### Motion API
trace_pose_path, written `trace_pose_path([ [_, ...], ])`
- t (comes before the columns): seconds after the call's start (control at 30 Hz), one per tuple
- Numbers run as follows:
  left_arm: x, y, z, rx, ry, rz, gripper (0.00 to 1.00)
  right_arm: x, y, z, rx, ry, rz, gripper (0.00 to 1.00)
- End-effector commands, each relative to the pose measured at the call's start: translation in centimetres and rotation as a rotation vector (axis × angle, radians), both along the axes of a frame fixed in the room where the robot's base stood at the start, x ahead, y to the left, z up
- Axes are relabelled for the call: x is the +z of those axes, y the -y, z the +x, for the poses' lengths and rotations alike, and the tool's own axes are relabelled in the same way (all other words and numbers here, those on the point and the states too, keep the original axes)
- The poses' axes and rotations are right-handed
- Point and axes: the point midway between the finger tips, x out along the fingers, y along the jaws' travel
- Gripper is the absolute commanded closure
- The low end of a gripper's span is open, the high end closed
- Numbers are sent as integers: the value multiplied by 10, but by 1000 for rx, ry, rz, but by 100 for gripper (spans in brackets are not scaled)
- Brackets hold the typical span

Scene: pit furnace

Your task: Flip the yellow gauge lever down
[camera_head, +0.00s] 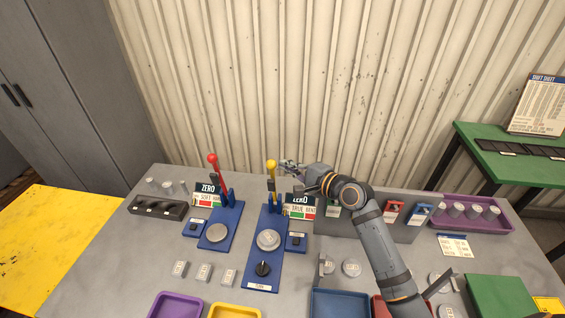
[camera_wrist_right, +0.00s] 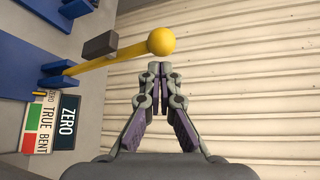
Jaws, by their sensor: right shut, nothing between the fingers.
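The yellow gauge lever stands upright on a blue base plate (camera_head: 262,283), with its round yellow knob (camera_head: 271,164) at the top. In the wrist view the same knob (camera_wrist_right: 161,41) and its yellow stem (camera_wrist_right: 95,64) show close up. My right gripper (camera_head: 285,165) is shut and empty, just right of the knob in the head view. In the wrist view its closed fingertips (camera_wrist_right: 160,68) lie close beside the knob; I cannot tell whether they touch. My left gripper is not in view.
A red-knobbed lever (camera_head: 212,160) stands left on another blue plate. A ZERO sign (camera_head: 300,206) stands right of the yellow lever. Purple (camera_head: 175,304) and yellow (camera_head: 234,310) trays lie at the front. The corrugated wall (camera_head: 290,80) rises behind the bench.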

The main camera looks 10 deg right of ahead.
Motion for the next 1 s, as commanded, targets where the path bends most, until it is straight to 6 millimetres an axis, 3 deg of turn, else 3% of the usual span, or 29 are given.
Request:
trace_pose_path([
  [0.17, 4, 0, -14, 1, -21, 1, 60, -3, -9, 16, -2, 1, 1, 100],
  [0.6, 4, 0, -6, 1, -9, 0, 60, -6, -11, 19, -1, 2, -2, 100],
  [0.77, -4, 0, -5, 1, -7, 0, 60, -9, -14, 14, -1, 28, -12, 100],
  [1.0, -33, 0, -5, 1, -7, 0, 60, -20, -23, -10, -1, 148, -61, 100],
])
